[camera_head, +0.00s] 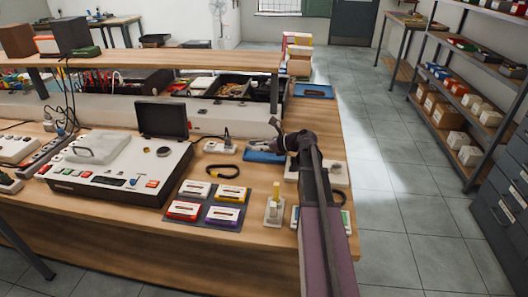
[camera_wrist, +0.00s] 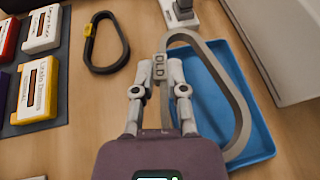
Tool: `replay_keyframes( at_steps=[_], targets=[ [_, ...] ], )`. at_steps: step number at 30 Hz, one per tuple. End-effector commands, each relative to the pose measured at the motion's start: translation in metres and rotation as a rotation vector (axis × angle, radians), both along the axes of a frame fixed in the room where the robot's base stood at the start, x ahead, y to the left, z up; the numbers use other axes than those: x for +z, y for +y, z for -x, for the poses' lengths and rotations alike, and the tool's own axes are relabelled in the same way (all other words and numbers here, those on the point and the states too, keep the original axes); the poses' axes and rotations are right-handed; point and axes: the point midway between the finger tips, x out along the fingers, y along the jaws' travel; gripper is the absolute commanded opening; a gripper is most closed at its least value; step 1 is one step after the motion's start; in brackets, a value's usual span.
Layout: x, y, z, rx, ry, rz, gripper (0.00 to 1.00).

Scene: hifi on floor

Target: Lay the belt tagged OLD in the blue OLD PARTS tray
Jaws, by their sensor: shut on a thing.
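The grey belt (camera_wrist: 234,107) with a tag that looks like OLD (camera_wrist: 160,66) is a long loop in the wrist view. My gripper (camera_wrist: 158,85) is shut on it at the tag end. The loop lies over the blue tray (camera_wrist: 262,148), mostly inside its outline. I cannot tell whether the belt touches the tray floor. In the head view, the blue tray (camera_head: 262,156) is partly hidden behind my gripper (camera_head: 278,146), and the belt cannot be made out clearly.
A black belt with a yellow tag (camera_wrist: 104,66) lies on the bench left of the tray. A tape deck (camera_head: 110,190) stands further left. A white block (camera_wrist: 180,14) stands just beyond the tray.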

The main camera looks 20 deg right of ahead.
Motion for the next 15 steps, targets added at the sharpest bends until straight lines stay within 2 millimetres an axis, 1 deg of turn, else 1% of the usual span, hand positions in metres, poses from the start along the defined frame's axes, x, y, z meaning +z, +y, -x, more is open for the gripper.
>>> replay_keyframes(
  at_steps=[1, 6, 15],
  targets=[
    [-0.002, -0.008, -0.01, 0.0, 0.0, 0.0, 0.0],
    [-0.003, -0.019, -0.021, 0.001, 0.0, 0.0, 0.0],
    [-0.003, -0.02, -0.023, 0.001, 0.0, 0.0, 0.0]
  ],
)
